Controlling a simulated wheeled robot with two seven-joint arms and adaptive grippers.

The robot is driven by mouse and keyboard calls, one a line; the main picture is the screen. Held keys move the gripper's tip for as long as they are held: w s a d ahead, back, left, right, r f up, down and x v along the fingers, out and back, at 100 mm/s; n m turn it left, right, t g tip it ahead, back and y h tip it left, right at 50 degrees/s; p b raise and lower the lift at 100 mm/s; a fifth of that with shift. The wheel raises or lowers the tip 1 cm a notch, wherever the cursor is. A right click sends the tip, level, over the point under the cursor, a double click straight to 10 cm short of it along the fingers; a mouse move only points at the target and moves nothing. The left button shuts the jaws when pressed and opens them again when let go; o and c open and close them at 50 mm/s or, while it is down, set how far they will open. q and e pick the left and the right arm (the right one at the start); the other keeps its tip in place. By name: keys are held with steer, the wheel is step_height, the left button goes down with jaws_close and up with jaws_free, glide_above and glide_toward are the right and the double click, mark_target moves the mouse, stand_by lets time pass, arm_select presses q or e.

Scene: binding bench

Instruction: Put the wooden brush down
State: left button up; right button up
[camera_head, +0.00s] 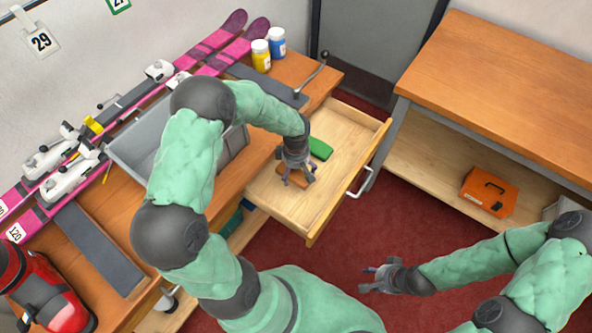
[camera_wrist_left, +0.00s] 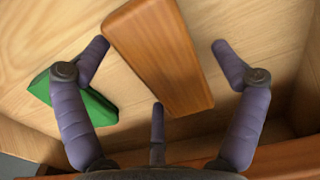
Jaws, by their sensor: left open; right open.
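The wooden brush (camera_wrist_left: 158,55) is an orange-brown block lying on the floor of the open drawer (camera_head: 345,135). In the head view the brush is mostly hidden under my left gripper (camera_head: 297,178). My left gripper is open and reaches down into the drawer. In the left wrist view the brush lies between its spread fingers (camera_wrist_left: 160,62), with a visible gap on both sides. My right gripper (camera_head: 369,280) is open and empty above the red floor.
A green block (camera_head: 320,148) lies in the drawer beside the brush. A grey bin (camera_head: 128,148), pink skis (camera_head: 215,38), a yellow jar (camera_head: 261,57) and a blue jar (camera_head: 277,42) are on the bench. An orange case (camera_head: 486,192) sits on the right-hand shelf.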

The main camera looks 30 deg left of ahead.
mark_target(296, 171)
arm_select(q)
steer(key=shift+r, duration=0.1)
steer(key=shift+r+p, duration=0.15)
steer(key=shift+p, duration=0.15)
step_height(296, 171, up, 12)
steer(key=p, duration=0.4)
